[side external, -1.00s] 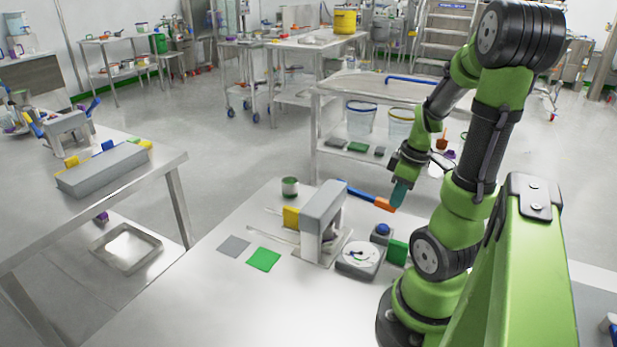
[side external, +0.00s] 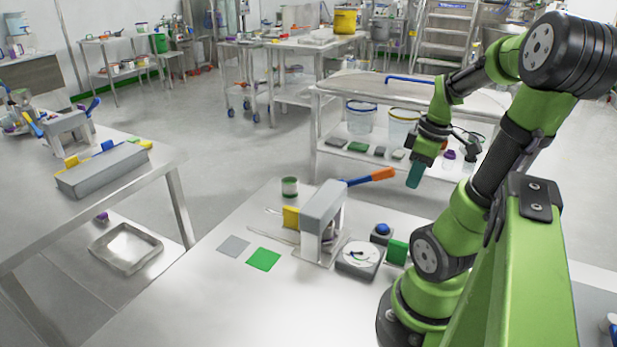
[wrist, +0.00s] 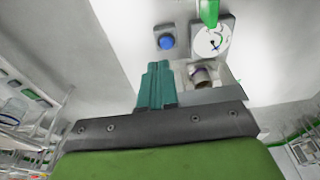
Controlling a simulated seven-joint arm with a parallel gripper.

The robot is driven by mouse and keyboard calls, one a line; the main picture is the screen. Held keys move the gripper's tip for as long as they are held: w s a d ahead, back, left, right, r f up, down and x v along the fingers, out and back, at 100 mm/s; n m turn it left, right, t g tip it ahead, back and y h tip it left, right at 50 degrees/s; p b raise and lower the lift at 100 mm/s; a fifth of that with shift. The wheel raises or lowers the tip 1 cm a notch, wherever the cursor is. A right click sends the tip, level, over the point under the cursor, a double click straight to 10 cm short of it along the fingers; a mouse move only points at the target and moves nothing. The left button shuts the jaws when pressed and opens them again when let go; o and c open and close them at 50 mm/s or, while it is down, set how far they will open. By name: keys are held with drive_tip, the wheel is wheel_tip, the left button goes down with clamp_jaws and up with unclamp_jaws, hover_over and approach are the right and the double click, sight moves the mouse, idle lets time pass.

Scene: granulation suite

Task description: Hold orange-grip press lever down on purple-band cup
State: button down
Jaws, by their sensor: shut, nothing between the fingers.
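The grey press (side external: 322,215) stands on the table, with its lever reaching out to the right. The lever's orange grip (side external: 370,177) points slightly upward. The shut fingers also show in the wrist view (wrist: 156,82).
A dial gauge (side external: 359,257), a blue button (side external: 382,231) and a green block (side external: 397,251) stand right of the press. A green-and-white tin (side external: 289,188) stands behind it. Grey (side external: 233,246) and green (side external: 263,259) squares lie left. The table's front is clear.

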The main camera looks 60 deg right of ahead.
drive_tip(key=s+r, duration=0.4)
drive_tip(key=r, duration=0.1)
drive_tip(key=shift+s, duration=0.25)
drive_tip(key=w+a+r+m+t, duration=0.1)
drive_tip(key=w+a+m+t, duration=0.1)
drive_tip(key=w+a+m, duration=0.35)
drive_tip(key=w+a+m+t, duration=0.1)
drive_tip(key=w+a+m, duration=0.15)
drive_tip(key=w, duration=0.65)
drive_tip(key=w+a+r+n+t+y, duration=0.1)
drive_tip(key=w+a+n, duration=0.1)
drive_tip(key=a, duration=0.7)
drive_tip(key=w+a+n+t+y, duration=0.1)
drive_tip(key=w+a+n, duration=0.1)
drive_tip(key=a, duration=0.7)
drive_tip(key=shift+w+r, duration=0.15)
drive_tip(key=shift+r, duration=0.2)
